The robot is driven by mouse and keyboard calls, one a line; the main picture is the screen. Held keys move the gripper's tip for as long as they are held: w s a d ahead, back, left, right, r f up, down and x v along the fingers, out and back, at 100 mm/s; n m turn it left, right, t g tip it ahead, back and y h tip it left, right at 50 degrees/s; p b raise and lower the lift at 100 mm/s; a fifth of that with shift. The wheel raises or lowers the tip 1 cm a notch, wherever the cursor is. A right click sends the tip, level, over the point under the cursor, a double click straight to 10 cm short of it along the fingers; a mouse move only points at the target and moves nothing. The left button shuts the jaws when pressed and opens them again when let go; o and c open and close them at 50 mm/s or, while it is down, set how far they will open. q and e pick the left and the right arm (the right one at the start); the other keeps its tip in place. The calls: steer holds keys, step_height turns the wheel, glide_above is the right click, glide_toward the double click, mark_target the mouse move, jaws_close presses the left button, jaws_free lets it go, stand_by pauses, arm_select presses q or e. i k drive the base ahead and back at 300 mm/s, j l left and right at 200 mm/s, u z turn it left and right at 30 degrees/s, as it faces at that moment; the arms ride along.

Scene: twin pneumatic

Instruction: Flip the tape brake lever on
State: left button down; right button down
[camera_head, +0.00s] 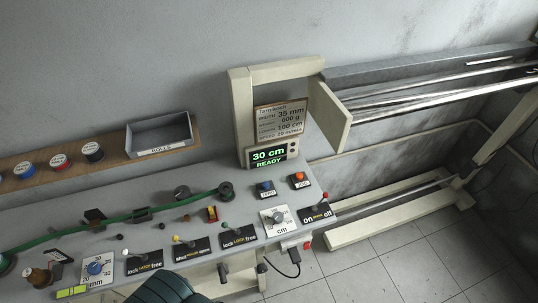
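The small middle word on that plate is too small to read surely. A green tape (120,220) runs across the bench through dark guides.
Blue (265,187) and orange (299,178) buttons and a cm dial (277,217) sit near the lever. A dark green ribbed shape (165,287) is cut off at the bottom edge. Metal rails (430,98) extend right.

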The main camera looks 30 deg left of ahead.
mark_target(325, 194)
steer(key=l, duration=0.65)
steer(key=i+l, duration=0.1)
steer(key=l, duration=0.6)
